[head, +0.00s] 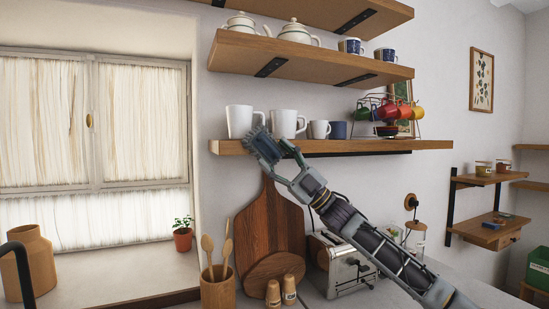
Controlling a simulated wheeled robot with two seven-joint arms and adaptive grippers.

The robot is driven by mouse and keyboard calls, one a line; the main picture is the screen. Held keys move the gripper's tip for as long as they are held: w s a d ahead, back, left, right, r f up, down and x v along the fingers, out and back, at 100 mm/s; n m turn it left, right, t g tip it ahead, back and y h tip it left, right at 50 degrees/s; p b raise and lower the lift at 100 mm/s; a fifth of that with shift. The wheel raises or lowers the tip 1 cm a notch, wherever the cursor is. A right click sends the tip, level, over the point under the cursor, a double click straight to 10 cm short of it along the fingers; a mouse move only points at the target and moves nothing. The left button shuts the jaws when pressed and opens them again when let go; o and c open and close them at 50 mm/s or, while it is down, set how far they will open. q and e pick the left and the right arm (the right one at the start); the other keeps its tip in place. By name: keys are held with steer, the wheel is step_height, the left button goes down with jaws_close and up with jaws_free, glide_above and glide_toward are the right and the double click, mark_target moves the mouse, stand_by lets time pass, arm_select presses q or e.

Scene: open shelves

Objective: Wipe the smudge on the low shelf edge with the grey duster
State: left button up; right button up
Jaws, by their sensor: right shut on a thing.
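My right gripper (283,158) reaches up from the lower right and is shut on the grey duster (262,143), a dark blue-grey piece with a bristly edge. The duster is at the front edge of the low shelf (385,146), towards its left end, just below the white mugs. It overlaps the edge in the picture; I cannot tell whether it touches. No smudge can be made out on the edge; the duster and gripper hide part of it. My left gripper is not in view.
White mugs (239,121) and a rack of coloured cups (388,112) stand on the low shelf. Below are a wooden cutting board (270,220), a utensil pot (217,291) and a toaster (337,265). The shelf edge right of my gripper is clear.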

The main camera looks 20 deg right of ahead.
steer(key=shift+w+d, duration=0.2)
steer(key=shift+d, duration=1.35)
steer(key=shift+s+a+p, duration=0.15)
steer(key=shift+a+p, duration=0.2)
steer(key=shift+a, duration=0.75)
steer(key=shift+s+a, duration=0.1)
steer(key=shift+a, duration=0.7)
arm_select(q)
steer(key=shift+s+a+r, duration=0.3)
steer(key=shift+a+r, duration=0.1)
